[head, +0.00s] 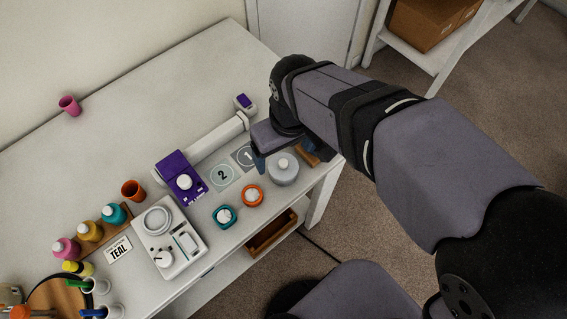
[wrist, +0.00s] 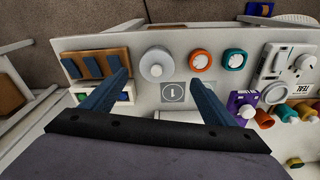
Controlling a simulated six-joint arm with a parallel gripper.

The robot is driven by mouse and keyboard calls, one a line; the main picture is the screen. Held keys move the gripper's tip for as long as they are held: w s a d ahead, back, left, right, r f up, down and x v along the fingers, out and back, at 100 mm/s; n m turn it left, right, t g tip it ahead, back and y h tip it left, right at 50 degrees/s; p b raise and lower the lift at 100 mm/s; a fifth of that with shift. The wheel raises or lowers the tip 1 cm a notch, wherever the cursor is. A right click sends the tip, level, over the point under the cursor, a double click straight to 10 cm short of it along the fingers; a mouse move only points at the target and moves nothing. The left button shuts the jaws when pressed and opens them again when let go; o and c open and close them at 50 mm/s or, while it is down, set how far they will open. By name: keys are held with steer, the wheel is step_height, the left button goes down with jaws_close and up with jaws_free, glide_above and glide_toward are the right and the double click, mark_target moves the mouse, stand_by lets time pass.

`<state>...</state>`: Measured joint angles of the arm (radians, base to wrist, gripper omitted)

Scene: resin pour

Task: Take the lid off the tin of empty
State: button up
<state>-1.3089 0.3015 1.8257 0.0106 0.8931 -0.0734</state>
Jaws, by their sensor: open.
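A round grey tin with a pale knob on its lid (head: 284,168) stands near the table's front edge, right of the orange-ringed pot. In the wrist view the grey tin (wrist: 156,66) lies just beyond and between my fingertips, its lid on. I cannot read any label on it. My gripper (head: 290,158) is open and empty above the table, its fingers spread wide. In the wrist view my gripper (wrist: 161,80) spans the square marked 1 (wrist: 172,92). I see no contact with the tin.
Left of the tin stand an orange-ringed pot (head: 252,195) and a teal pot (head: 224,216). A purple device (head: 180,180) and a white machine (head: 168,238) stand further left. A wooden rack with blue parts (wrist: 97,64) is close to one finger.

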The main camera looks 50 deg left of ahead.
mark_target(283, 163)
steer(key=shift+w+a+f+p, duration=0.2)
steer(key=shift+f+p, duration=0.25)
steer(key=shift+f, duration=0.45)
steer(key=shift+w+a+f+p, duration=0.15)
steer(key=shift+f+p, duration=0.25)
steer(key=shift+f, duration=0.55)
steer(key=shift+w+a+f+p, duration=0.15)
steer(key=shift+f+p, duration=0.3)
steer(key=shift+f, duration=0.45)
steer(key=shift+s+a+f, duration=0.1)
steer(key=shift+a+f, duration=0.05)
steer(key=shift+f, duration=0.6)
steer(key=c, duration=1.1)
